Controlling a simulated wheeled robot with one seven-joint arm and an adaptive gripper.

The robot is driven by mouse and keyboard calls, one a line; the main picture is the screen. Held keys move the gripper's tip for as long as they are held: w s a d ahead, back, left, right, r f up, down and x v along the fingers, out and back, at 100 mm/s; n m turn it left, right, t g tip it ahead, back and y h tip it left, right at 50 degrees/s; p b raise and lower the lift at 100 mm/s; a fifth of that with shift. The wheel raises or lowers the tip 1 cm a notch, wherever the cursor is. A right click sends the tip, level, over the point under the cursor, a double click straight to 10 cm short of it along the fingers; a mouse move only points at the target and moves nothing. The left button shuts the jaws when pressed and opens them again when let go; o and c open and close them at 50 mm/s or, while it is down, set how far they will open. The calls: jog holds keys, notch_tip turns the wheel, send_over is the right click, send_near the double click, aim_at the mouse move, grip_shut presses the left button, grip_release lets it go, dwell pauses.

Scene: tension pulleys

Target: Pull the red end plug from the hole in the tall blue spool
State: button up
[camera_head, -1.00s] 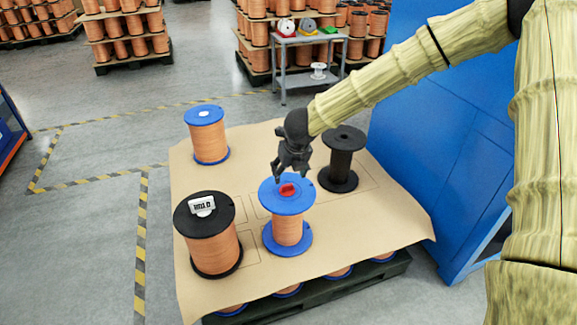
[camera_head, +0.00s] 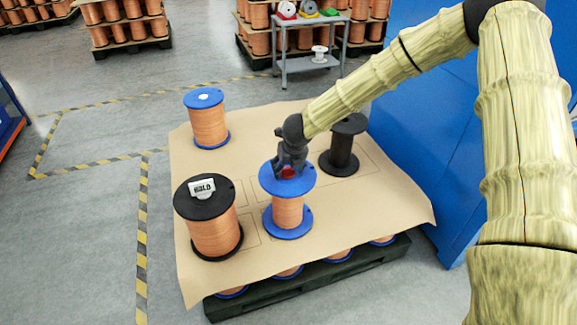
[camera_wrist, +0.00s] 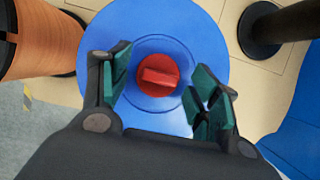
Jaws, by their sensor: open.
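The tall blue spool (camera_head: 289,211) is wound with copper wire and stands upright on the brown sheet. The red end plug (camera_wrist: 158,75) sits in the hole at the middle of its blue top flange (camera_wrist: 205,40), with a raised bar across it. It also shows in the head view (camera_head: 288,173), partly behind the fingers. My gripper (camera_head: 287,170) is above the flange, pointing down. In the wrist view my gripper (camera_wrist: 163,88) is open, its green-padded fingers on either side of the plug. I see clear gaps between pads and plug.
A black-flanged copper spool (camera_head: 213,230) with a white label stands at left front. A smaller blue spool (camera_head: 208,124) stands behind, and a bare black spool (camera_head: 342,147) stands close at right. A blue cabinet wall (camera_head: 420,140) borders the right side.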

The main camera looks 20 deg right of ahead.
aim_at(288, 168)
jog(key=shift+s, duration=0.1)
jog(key=c, duration=1.1)
jog(key=shift+c, duration=0.2)
jog(key=shift+r+p, duration=1.55)
jog(key=shift+r, duration=0.05)
jog(key=shift+r+p, duration=1.75)
jog(key=shift+r, duration=0.25)
